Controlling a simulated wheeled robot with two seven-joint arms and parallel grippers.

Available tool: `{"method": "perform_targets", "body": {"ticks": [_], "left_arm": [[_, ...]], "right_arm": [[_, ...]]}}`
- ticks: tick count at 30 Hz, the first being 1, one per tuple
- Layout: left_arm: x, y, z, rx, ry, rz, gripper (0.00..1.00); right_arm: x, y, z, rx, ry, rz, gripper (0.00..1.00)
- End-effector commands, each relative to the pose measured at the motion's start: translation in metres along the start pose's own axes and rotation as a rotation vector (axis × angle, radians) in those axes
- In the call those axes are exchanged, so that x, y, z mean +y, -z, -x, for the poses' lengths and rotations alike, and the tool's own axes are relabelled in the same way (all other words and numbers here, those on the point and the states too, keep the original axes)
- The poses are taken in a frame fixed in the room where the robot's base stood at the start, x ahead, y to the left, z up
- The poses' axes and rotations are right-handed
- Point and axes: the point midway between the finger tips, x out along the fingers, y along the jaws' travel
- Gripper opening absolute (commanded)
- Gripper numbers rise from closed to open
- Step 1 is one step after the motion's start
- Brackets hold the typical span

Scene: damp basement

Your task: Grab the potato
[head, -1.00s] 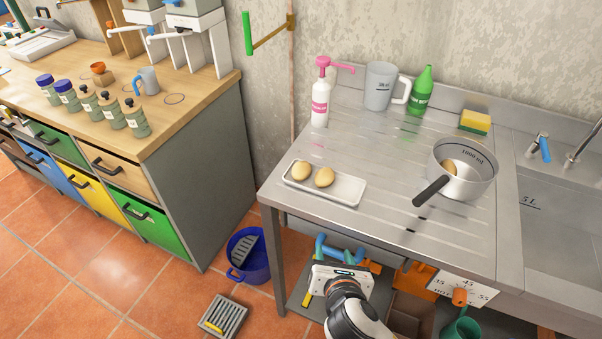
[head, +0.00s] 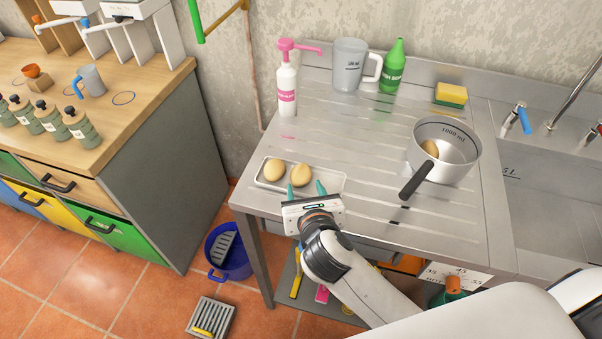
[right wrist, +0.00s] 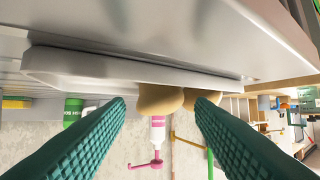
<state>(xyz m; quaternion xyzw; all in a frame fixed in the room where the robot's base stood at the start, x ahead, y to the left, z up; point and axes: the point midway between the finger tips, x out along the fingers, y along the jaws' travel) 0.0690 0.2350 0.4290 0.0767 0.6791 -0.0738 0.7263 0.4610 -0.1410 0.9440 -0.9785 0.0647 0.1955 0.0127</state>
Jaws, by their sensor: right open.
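Two tan potatoes lie side by side on a white tray (head: 327,178) at the front left of the metal drainboard: a left potato (head: 274,170) and a right potato (head: 300,173). A third potato-like item (head: 430,148) sits in the metal pot (head: 455,165). My right gripper (head: 306,188) is open and empty at the tray's front edge, its teal fingers pointing toward the potatoes. In the right wrist view, both potatoes (right wrist: 160,99) (right wrist: 207,97) show beyond the fingers, beside the tray rim (right wrist: 130,73). My left gripper is out of view.
The pot's dark handle (head: 416,181) points toward the front. A pink-pump bottle (head: 287,90), a jug (head: 348,68), a green bottle (head: 393,68) and a sponge (head: 451,94) stand along the back. The drainboard between tray and pot is clear.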

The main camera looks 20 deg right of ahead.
Motion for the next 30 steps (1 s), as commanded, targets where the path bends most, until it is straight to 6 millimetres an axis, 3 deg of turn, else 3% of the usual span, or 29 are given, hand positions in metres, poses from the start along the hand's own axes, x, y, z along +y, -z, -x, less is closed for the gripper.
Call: {"method": "perform_targets", "body": {"ticks": [10,19,25,30], "left_arm": [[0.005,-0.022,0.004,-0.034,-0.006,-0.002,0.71],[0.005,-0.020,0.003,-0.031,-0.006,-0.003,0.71],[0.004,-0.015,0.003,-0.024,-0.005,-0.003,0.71],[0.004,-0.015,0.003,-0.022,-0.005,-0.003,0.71]], "right_arm": [[0.001,0.002,-0.045,0.000,0.000,-0.001,0.49],[0.001,0.001,-0.051,0.000,0.001,0.000,0.49],[0.001,0.001,-0.051,0.000,0.001,0.000,0.20],[0.001,0.002,-0.051,0.000,0.001,0.000,0.20]]}}
